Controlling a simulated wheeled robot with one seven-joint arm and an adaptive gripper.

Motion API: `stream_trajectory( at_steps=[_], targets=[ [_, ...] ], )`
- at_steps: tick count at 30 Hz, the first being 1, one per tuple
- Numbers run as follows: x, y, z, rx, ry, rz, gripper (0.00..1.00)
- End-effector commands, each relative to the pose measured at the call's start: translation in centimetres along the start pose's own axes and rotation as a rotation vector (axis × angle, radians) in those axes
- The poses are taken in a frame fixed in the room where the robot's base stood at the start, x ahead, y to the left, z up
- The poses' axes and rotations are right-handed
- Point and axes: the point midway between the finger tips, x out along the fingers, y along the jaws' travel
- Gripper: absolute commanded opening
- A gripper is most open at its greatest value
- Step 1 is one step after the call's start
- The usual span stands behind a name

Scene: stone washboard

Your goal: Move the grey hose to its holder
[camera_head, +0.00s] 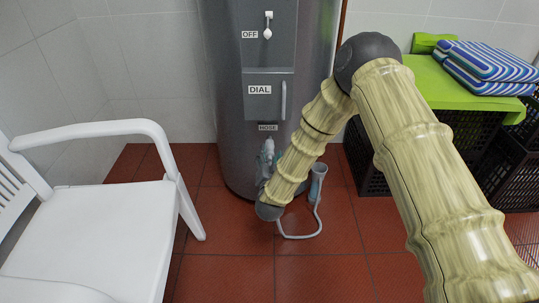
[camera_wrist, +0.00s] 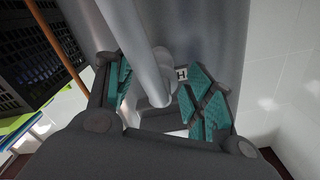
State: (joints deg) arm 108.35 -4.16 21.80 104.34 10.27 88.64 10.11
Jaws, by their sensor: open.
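The pale grey hose (camera_head: 301,236) loops low in front of the grey cylindrical tank (camera_head: 231,100). A flared, cup-like end (camera_head: 318,171) stands at its right side. My gripper (camera_head: 267,160) is at the tank's front, just below the HOSE label (camera_head: 268,128), partly hidden by my arm. In the wrist view, my gripper (camera_wrist: 160,95) is open, its teal-padded fingers on either side of a grey tube (camera_wrist: 135,45). The tube's rounded end (camera_wrist: 157,92) is by the tank wall near the label (camera_wrist: 182,75). I cannot tell the holder apart there, nor whether the fingers touch the tube.
A white chair (camera_head: 95,235) stands at the left. Black crates (camera_head: 370,160) under a green top (camera_head: 440,85) with folded striped cloths (camera_head: 490,62) stand at the right. The OFF switch (camera_head: 267,27) and DIAL panel (camera_head: 268,95) are above. Red tiled floor (camera_head: 235,275) is clear in front.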

Motion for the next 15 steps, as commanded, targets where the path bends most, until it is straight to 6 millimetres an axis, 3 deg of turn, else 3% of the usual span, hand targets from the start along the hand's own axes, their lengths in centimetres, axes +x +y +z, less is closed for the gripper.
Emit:
stream_trajectory(
  at_steps=[15],
  targets=[
    [-8.8,0.0,0.1,0.001,-0.002,0.0,0.53]
  ],
)
